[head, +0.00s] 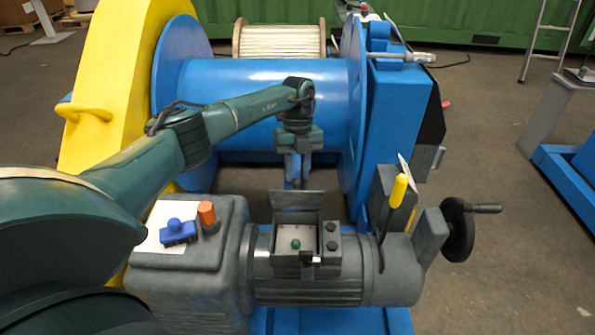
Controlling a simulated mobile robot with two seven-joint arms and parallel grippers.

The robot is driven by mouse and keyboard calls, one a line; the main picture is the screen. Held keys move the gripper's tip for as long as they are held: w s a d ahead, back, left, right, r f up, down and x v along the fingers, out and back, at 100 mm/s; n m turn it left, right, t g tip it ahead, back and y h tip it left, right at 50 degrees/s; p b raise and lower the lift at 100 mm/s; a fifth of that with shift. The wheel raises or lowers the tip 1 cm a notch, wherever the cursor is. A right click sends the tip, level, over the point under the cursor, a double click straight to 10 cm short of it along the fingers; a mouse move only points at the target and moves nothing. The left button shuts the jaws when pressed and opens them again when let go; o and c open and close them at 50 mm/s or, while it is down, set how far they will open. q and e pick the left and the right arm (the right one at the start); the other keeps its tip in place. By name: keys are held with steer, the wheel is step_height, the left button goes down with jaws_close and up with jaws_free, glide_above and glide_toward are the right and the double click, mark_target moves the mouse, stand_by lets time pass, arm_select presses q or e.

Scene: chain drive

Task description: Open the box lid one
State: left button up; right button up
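The small grey box (294,265) sits on top of the grey motor. Its lid (297,201) stands raised at the box's back edge, and the light interior with a green knob (295,244) shows. My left gripper (296,178) points down just behind and above the raised lid. Its fingers are small in the picture, so I cannot tell whether they are apart or whether they touch the lid. My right gripper is not in view.
A blue drum (245,82) lies behind the box. A hand wheel (458,229) and a yellow-handled tool (398,190) are to the right. A blue block (179,231) and an orange knob (207,216) are on the left.

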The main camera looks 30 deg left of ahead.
arm_select(q)
steer(key=o, duration=0.3)
steer(key=shift+a, duration=0.1)
steer(key=v, duration=1.3)
steer(key=shift+p, duration=0.35)
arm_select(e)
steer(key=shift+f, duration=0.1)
arm_select(q)
steer(key=shift+s+r, duration=0.1)
